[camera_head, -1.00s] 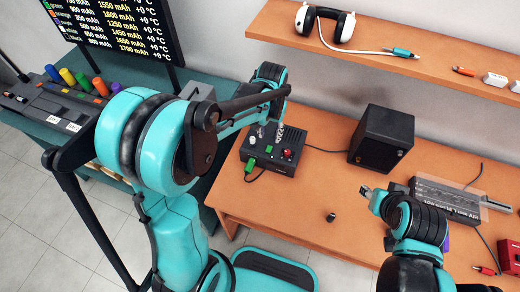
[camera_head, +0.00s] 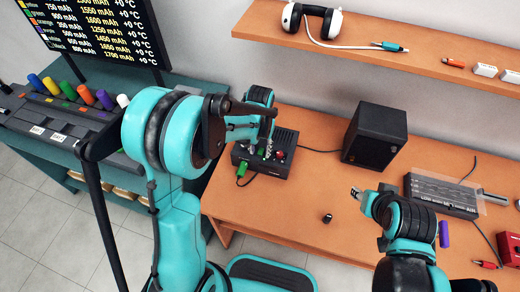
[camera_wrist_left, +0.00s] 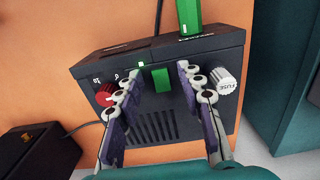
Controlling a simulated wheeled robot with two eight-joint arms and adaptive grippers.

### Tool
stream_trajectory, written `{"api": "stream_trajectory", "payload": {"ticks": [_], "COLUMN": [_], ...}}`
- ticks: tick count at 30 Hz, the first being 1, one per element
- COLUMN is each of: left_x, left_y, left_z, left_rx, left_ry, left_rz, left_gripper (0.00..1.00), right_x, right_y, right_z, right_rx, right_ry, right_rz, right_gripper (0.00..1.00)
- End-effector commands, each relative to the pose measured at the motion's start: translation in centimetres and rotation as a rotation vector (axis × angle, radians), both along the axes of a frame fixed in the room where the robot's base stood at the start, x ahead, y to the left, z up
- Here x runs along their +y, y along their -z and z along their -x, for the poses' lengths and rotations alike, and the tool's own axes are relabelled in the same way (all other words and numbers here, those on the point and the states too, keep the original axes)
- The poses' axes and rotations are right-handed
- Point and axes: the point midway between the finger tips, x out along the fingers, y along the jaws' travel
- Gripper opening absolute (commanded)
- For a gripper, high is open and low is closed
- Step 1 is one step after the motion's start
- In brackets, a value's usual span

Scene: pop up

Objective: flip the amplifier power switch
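The black amplifier (camera_head: 283,163) stands on the orange table, below my left gripper (camera_head: 267,150). My left gripper (camera_wrist_left: 159,72) is open, with one finger on each side of the green block. I see no clear contact with the block. A green plug (camera_wrist_left: 188,15) is at the amplifier's edge. My right gripper (camera_head: 357,193) is over the table to the right, too small to read.
A black speaker box (camera_head: 376,136) stands right of the amplifier. A small black cylinder (camera_head: 327,218) lies on open table. A grey device (camera_head: 440,194) and a red box (camera_head: 510,247) are farther right. A shelf (camera_head: 400,62) with headphones (camera_head: 312,21) hangs above.

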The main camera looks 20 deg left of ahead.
Motion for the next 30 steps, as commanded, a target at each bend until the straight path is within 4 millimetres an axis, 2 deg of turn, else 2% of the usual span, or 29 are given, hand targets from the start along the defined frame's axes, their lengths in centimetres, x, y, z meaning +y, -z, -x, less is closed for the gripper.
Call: {"api": "stream_trajectory", "payload": {"ticks": [1, 5, 12, 22, 30], "left_x": [0.0, 0.0, 0.0, 0.0, 0.0], "left_y": [0.0, 0.0, 0.0, 0.0, -0.2], "left_z": [0.0, 0.0, -0.1, -1.0, -1.0], "left_rx": [0.000, 0.000, 0.017, 0.280, 0.332], "left_ry": [0.000, 0.000, 0.000, 0.000, 0.000], "left_rz": [0.000, 0.000, -0.001, -0.010, -0.011], "left_gripper": [0.35, 0.01, 0.00, 0.00, 0.00], "right_x": [0.0, 0.0, 0.0, 0.0, 0.0], "right_y": [0.0, 0.0, 0.0, 0.4, 0.4], "right_z": [0.0, 0.0, 0.0, 0.0, 0.0], "right_rx": [0.000, 0.000, 0.000, 0.000, 0.000], "right_ry": [0.000, 0.000, 0.000, 0.000, 0.000], "right_rz": [0.000, 0.000, 0.000, 0.000, 0.000], "right_gripper": [0.40, 0.40, 0.40, 0.40, 0.40]}}
